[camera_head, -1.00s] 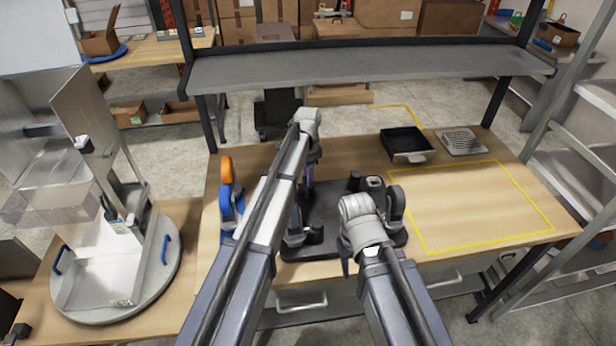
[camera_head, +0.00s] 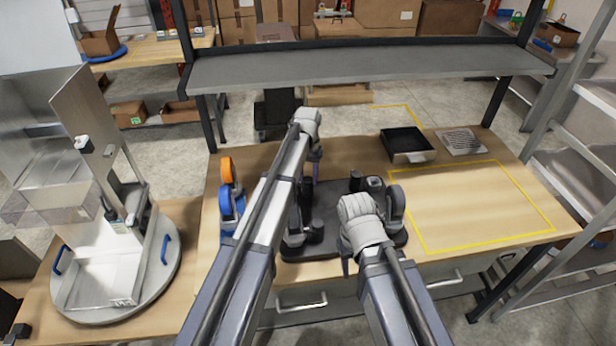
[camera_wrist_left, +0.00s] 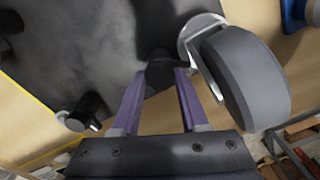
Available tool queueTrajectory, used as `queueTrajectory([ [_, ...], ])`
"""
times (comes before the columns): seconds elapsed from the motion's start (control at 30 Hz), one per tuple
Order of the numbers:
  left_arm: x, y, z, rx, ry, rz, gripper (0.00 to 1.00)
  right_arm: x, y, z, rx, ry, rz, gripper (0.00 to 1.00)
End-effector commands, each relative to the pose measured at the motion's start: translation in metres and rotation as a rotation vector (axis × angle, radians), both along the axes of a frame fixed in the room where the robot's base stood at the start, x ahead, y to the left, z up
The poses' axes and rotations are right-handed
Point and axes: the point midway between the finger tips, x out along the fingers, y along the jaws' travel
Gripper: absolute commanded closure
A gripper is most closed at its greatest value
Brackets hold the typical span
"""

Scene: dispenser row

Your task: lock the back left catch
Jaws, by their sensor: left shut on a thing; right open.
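A dark base plate (camera_head: 335,215) lies on the wooden bench, with black catches around its edge. My left gripper (camera_wrist_left: 158,72) is over the plate's back left part, its purple fingers shut on a small black catch (camera_wrist_left: 158,78). The fingers hide part of this catch, and its locked state cannot be told. A grey caster wheel (camera_wrist_left: 245,80) is right beside the fingers in the left wrist view. Another black catch (camera_wrist_left: 88,112) stands apart to the left there. My right gripper (camera_head: 347,266) is open near the plate's front edge, mostly hidden behind its wrist.
Orange (camera_head: 226,170) and blue (camera_head: 227,202) wheels stand left of the plate. Another grey wheel (camera_head: 396,203) is at its right. A black tray (camera_head: 407,146) and a grate (camera_head: 461,141) lie at the back right. The yellow-taped area (camera_head: 480,210) is clear. A shelf (camera_head: 370,68) spans above.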

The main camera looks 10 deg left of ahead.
Motion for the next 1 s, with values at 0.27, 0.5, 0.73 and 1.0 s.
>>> queueTrajectory([
  [0.27, -0.0004, 0.0000, -0.0001, 0.000, 0.001, 0.230, 1.00, 0.0000, 0.0000, -0.0001, 0.000, 0.000, 0.000, 0.50],
  [0.5, -0.0004, 0.0000, -0.0001, 0.000, 0.001, 0.372, 1.00, 0.0000, 0.0000, -0.0001, 0.000, 0.000, 0.000, 0.50],
  [0.73, -0.0005, -0.0001, -0.0001, 0.000, 0.001, 0.446, 1.00, 0.0000, 0.0000, -0.0001, 0.000, 0.000, 0.000, 0.50],
  [1.0, -0.0005, 0.0000, -0.0001, 0.000, 0.001, 0.474, 1.00, 0.0000, 0.0000, -0.0001, 0.000, 0.000, 0.000, 0.50],
])
